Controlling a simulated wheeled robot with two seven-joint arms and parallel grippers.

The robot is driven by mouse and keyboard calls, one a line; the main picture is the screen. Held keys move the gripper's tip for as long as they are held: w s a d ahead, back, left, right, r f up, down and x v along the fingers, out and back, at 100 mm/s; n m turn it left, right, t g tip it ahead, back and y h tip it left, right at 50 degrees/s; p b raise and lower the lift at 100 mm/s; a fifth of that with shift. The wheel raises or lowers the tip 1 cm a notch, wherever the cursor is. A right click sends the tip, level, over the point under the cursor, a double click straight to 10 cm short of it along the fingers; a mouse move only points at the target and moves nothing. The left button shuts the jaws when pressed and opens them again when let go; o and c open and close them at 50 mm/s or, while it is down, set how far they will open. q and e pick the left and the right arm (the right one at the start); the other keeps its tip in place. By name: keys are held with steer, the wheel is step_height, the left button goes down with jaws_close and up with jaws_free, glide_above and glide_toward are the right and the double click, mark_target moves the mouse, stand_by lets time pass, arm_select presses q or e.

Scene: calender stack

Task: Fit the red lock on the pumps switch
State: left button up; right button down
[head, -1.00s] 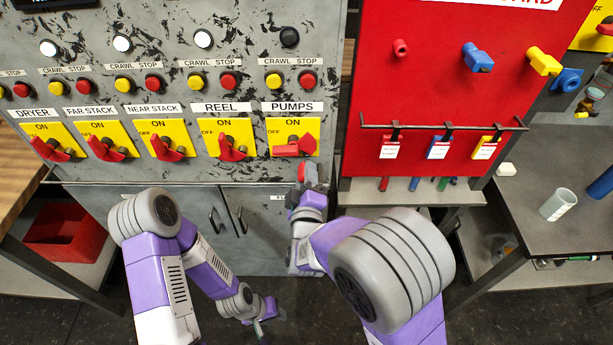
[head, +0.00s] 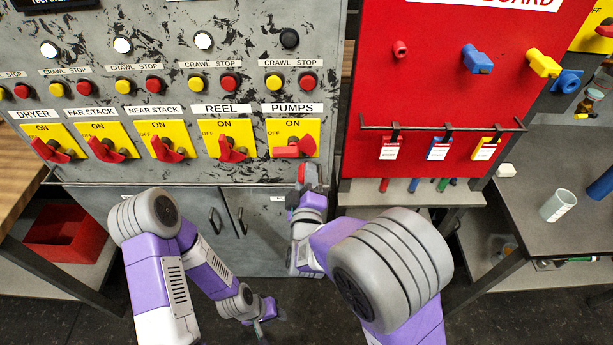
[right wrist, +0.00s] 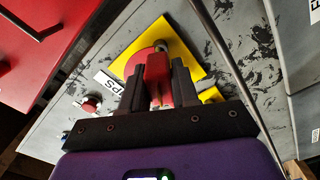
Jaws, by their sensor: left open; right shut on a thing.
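The pumps switch (head: 293,147) is a red handle on a yellow plate under the PUMPS label, its handle lying roughly level. My right gripper (head: 309,188) is just below that plate in the head view, shut on the red lock (head: 301,173). In the right wrist view the red lock (right wrist: 157,75) sits between the dark fingers, in front of the yellow pumps plate (right wrist: 184,48) and partly over the red switch (right wrist: 138,62). I cannot tell whether the lock touches the switch. My left gripper (head: 267,312) is open and empty, low over the floor.
The REEL switch (head: 232,148) is left of the pumps switch. The red lock board (head: 450,90) stands to the right, with a rail (head: 450,127) of hanging tags. Cabinet doors (head: 235,225) are below.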

steer(key=shift+w, duration=1.6)
steer(key=shift+c, duration=2.2)
jaws_free()
steer(key=shift+s, duration=0.1)
steer(key=s, duration=0.6)
steer(key=shift+s+p, duration=0.4)
steer(key=shift+f, duration=0.1)
